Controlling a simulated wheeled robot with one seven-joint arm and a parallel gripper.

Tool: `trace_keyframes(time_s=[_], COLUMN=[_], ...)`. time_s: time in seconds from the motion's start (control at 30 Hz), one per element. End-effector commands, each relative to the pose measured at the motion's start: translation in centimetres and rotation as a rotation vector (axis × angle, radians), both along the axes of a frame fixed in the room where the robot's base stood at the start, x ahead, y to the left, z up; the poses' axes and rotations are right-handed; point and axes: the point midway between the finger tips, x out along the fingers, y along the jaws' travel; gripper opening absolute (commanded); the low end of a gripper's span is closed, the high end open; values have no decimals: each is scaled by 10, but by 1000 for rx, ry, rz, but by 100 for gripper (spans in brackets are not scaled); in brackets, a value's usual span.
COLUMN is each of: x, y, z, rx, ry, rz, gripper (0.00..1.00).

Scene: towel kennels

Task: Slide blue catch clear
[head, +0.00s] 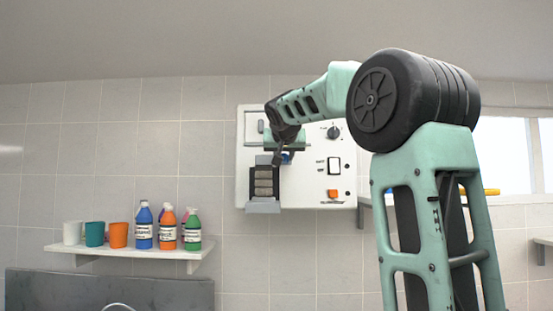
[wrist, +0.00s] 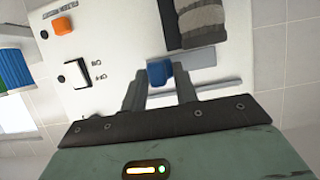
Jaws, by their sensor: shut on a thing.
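The blue catch (wrist: 158,73) sits between the two fingertips of my gripper (wrist: 160,80) in the wrist view, and the gripper is shut on it. A light grey strip (wrist: 197,60) runs along the panel beside the catch. In the head view the blue catch (head: 286,158) is a small spot, partly hidden by my gripper (head: 279,158). It is on the white wall panel (head: 310,190), beside a dark holder (head: 263,165) with stacked grey-brown rolls (head: 263,182). One roll (wrist: 200,20) also shows in the wrist view.
A grey tray (head: 263,207) juts out below the holder. A shelf (head: 130,257) with cups and bottles is at lower left. Bare tiled wall lies between.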

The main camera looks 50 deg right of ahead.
Motion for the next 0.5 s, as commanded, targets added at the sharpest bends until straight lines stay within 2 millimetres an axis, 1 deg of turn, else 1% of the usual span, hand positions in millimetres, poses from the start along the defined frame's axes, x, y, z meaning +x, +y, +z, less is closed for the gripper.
trace_keyframes(time_s=[0.07, 0.3, 0.33, 0.37, 0.5], x=[-3, -4, -4, -4, -3], y=[-2, -3, -3, -3, -3], z=[0, 1, 1, 0, 0], rx=[-1, -1, -1, -1, -1], ry=[-1, 1, 1, 1, 1], rz=[-2, -4, -4, -4, -3], gripper=[0, 0, 35, 38, 38])
